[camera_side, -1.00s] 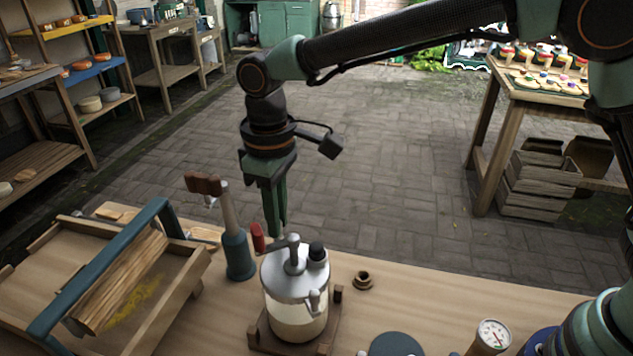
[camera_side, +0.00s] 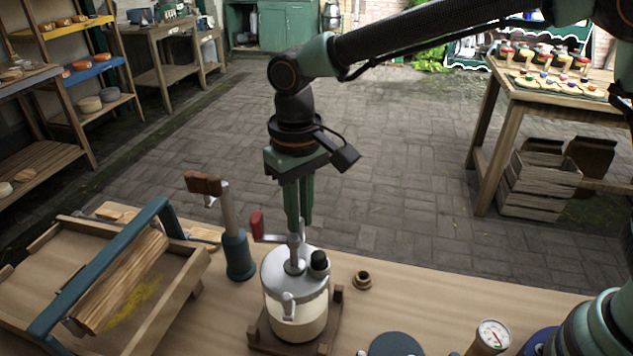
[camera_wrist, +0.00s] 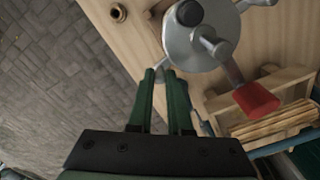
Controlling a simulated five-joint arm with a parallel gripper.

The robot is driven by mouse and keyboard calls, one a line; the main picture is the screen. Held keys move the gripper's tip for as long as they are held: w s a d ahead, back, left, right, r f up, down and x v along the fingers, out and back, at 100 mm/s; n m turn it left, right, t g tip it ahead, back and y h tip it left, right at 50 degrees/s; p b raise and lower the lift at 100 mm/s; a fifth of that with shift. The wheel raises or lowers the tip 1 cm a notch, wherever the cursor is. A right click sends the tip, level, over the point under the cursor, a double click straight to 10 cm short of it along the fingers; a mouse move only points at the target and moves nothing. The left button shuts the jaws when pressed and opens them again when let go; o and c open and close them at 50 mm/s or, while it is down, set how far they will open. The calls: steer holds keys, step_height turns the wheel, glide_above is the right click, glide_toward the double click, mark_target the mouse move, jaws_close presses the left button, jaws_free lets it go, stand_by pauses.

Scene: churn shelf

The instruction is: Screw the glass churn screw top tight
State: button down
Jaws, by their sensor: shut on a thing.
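The glass churn (camera_side: 298,326) stands upright in a wooden cradle (camera_side: 336,308) on the table. Its grey metal screw top (camera_side: 274,268) sits on the jar's mouth and carries a crank with a red handle (camera_side: 257,225), a black knob (camera_side: 319,261) and side lugs, one at the front (camera_side: 288,307). My gripper (camera_side: 300,228) points down at the far side of the lid. In the wrist view the fingertips (camera_wrist: 162,72) are closed on a lug at the rim of the screw top (camera_wrist: 185,45); the fingers partly hide it. The lid's threads are hidden.
A blue-green tool with a wooden handle (camera_side: 238,252) stands left of the churn. A wooden tray (camera_side: 183,283) with a teal handle lies further left. A small brown ring (camera_side: 362,280), a dark disc (camera_side: 396,346) and a dial gauge (camera_side: 491,336) are on the right.

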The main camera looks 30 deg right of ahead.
steer(key=shift+s+d+r+m, duration=0.1)
steer(key=shift+s+d+m, duration=0.3)
steer(key=shift+m, duration=0.55)
steer(key=shift+s+d+r+m, duration=0.1)
steer(key=shift+s+d+m, duration=0.25)
steer(key=shift+m, duration=0.6)
steer(key=shift+s+d+m, duration=0.1)
steer(key=shift+d+m, duration=0.05)
steer(key=shift+m, duration=0.15)
steer(key=c, duration=0.8)
jaws_free()
steer(key=shift+f, duration=0.1)
steer(key=shift+c, duration=0.2)
step_height(320, 180, up, 12)
steer(key=s+d+f+n+t, duration=0.1)
steer(key=s+d, duration=0.3)
steer(key=d, duration=0.8)
steer(key=s+d+f+n+t, duration=0.1)
steer(key=s+d+t, duration=0.3)
steer(key=d, duration=0.8)
steer(key=shift+f+t, duration=0.3)
steer(key=shift+f, duration=0.55)
